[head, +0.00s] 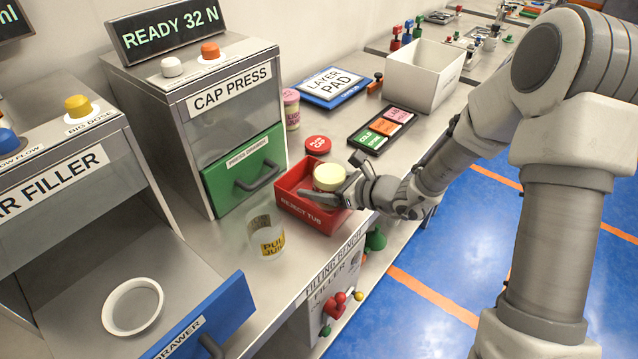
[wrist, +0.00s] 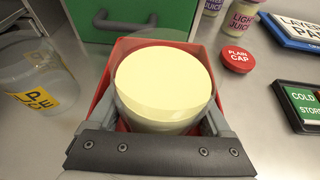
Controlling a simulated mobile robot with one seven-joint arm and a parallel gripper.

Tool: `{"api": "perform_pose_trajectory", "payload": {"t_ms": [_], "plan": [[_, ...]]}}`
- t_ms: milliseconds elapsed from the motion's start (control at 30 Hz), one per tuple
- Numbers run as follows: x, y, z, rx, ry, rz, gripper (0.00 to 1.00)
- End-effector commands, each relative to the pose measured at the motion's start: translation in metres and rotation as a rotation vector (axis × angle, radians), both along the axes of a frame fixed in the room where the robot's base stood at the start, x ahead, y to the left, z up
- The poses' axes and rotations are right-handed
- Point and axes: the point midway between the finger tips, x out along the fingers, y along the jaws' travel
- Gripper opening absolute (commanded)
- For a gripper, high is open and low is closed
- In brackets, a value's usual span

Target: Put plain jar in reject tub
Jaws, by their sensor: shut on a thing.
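The plain jar (head: 328,178) is clear and unlabelled where I see it, with pale yellow contents and no cap on top. It also fills the middle of the wrist view (wrist: 165,80). My gripper (head: 335,190) is shut on the jar, a finger on each side of it. The jar is upright over or inside the red reject tub (head: 310,213); the tub's rim shows around it in the wrist view (wrist: 108,78). The jar's base is hidden, so I cannot tell whether it touches the tub floor.
A clear jar with a yellow label (head: 267,240) stands left of the tub. A red plain cap (head: 318,144) lies behind it. The cap press (head: 235,120) with its green drawer (head: 243,172) is at the back left. A cold store pad (head: 383,130) and white bin (head: 422,75) stand further right.

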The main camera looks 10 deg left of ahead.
Motion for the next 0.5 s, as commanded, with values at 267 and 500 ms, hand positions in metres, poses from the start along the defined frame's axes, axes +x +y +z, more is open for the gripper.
{"api": "perform_pose_trajectory", "payload": {"t_ms": [267, 500], "plan": [[0.0002, 0.0002, -0.0085, 0.000, -0.001, 0.000, 0.05], [-0.0001, -0.0001, -0.0079, 0.000, 0.000, 0.000, 1.00]]}}
